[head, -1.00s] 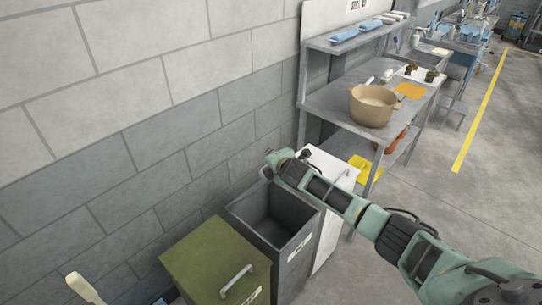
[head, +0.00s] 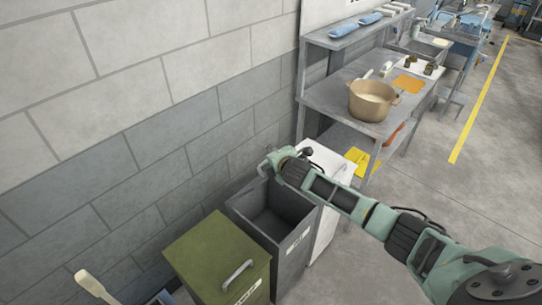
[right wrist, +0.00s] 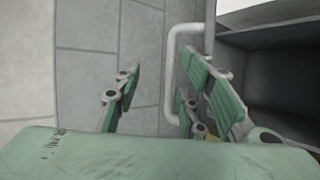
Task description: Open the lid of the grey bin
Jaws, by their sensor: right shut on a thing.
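The grey bin (head: 293,254) stands by the wall, its top open and its dark inside showing. Its lid is swung up at the back and is mostly hidden behind my right gripper in the head view. My right gripper (head: 272,166) is at the bin's far edge, at the lid's handle. In the right wrist view, the pale handle (right wrist: 173,75) passes between the fingers of my right gripper (right wrist: 165,100), which is shut on it. The bin's dark inside (right wrist: 275,85) shows on the right there. My left gripper is not in view.
A green bin (head: 205,250) with a closed, handled lid stands just in front of the grey one. A white bin (head: 328,215) stands just behind. Farther back is a metal bench (head: 335,98) with a tan pot (head: 371,103). Floor on the right is clear.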

